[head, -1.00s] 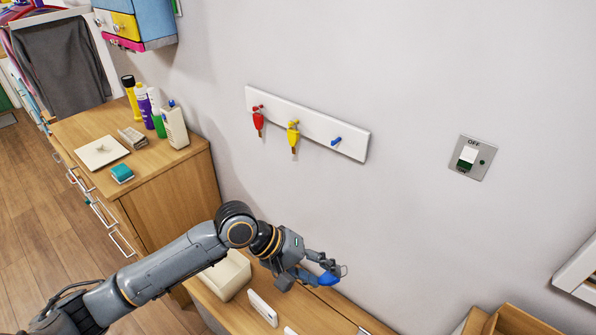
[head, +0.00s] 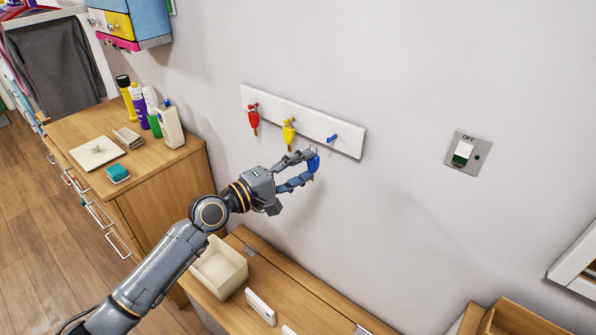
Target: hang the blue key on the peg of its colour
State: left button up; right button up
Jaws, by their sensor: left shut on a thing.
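The blue key (head: 315,163) is held in my left gripper (head: 312,165), which is shut on it. The key is in the air just below the white peg board (head: 300,120) on the wall. The blue peg (head: 332,138) is bare, at the board's right end, a little above and right of the key. A red key (head: 253,120) hangs at the left peg and a yellow key (head: 289,133) at the middle one. The gripper's fingers partly cover the blue key. My right gripper is not in view.
A wooden bench top (head: 290,290) below carries a cream bin (head: 219,268) and a white object (head: 260,306). A wooden dresser (head: 170,190) with bottles stands at the left. A switch plate (head: 468,153) is on the wall at right. The wall between is clear.

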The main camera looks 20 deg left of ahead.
aim_at(311, 162)
pick_arm(q)
jog(key=shift+w+d+f, duration=0.1)
jog(key=shift+w+d, duration=0.1)
jog(key=shift+w, duration=0.3)
jog(key=shift+w+d, duration=0.2)
jog(key=shift+w, duration=0.3)
jog(key=shift+w+d+f+b, duration=0.1)
jog(key=shift+w+d+b, duration=0.2)
jog(key=shift+w+b, duration=0.3)
jog(key=shift+w+d+f+b, duration=0.1)
jog(key=shift+w+d+b, duration=0.15)
jog(key=shift+w, duration=0.35)
jog(key=shift+w+d+f+b, duration=0.1)
jog(key=shift+w+d+b, duration=0.1)
jog(key=shift+w, duration=0.4)
jog(key=shift+r+b, duration=0.1)
jog(key=shift+b, duration=0.2)
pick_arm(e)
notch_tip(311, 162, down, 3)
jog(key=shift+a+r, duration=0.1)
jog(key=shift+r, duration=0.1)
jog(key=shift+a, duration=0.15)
